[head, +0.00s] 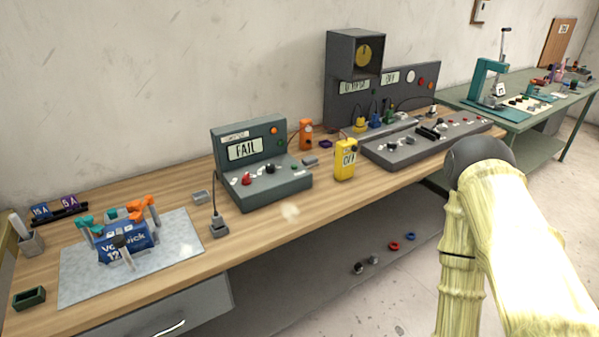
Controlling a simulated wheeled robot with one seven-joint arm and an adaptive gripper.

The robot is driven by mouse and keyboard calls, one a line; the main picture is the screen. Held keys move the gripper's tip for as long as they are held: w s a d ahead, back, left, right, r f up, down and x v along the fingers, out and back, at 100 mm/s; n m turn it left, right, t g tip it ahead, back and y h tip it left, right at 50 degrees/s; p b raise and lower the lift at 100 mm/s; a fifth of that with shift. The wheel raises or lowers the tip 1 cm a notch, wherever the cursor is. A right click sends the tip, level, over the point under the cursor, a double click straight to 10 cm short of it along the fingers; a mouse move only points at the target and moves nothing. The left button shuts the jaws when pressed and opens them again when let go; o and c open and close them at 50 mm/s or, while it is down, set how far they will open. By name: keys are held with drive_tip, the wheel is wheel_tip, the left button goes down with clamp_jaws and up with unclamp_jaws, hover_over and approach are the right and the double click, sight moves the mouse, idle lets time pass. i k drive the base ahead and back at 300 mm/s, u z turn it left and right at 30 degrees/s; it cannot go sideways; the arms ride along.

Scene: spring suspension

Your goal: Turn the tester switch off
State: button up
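A dark green-grey tester box (291,185) stands on the wooden bench, its upright display (245,149) reading FAIL. Its sloped front has a red-capped control (246,178), a dark knob or switch (270,168) and a green button (294,165); I cannot tell the switch position. A small yellow meter (345,171) stands to its right, with a label that seems to read OFF. My arm shows at the right, in front of the bench; my gripper is not in view.
A blue battery (125,245) with coloured clamps sits on a grey mat (79,284) at left. A corded plug or probe (219,228) stands left of the tester. A long grey console (398,157) and tall panel (340,112) are to the right. Bench front is mostly clear before the tester.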

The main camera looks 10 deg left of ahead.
sight(246, 181)
drive_tip(key=z, duration=0.3)
drive_tip(key=i, duration=0.75)
drive_tip(key=u, duration=1.3)
